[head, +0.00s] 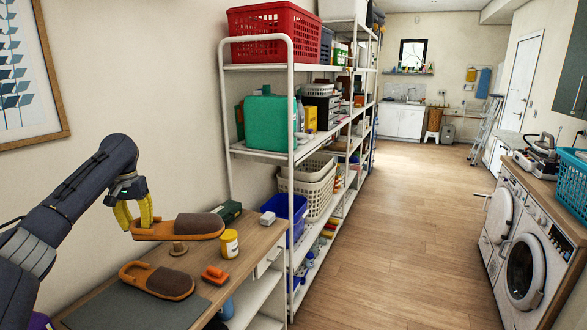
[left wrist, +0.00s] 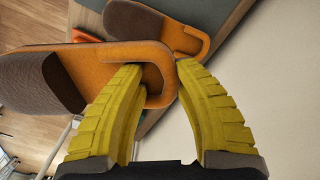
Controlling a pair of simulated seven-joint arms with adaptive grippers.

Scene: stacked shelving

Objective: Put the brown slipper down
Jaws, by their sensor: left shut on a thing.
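A brown slipper (head: 190,226) with an orange sole hangs over the wooden table at the left. My left gripper (head: 139,224), with yellow fingers, is shut on the rim at its open end. In the left wrist view the held slipper (left wrist: 95,75) runs to the left, its rim between the fingertips (left wrist: 163,72). A second, matching slipper (head: 165,282) lies on the dark mat nearer the front; it also shows in the left wrist view (left wrist: 145,25). Whether the held slipper touches anything below is unclear. My right gripper is not in view.
The dark mat (head: 120,308) has bare room in front. White shelving (head: 292,160) rises behind.

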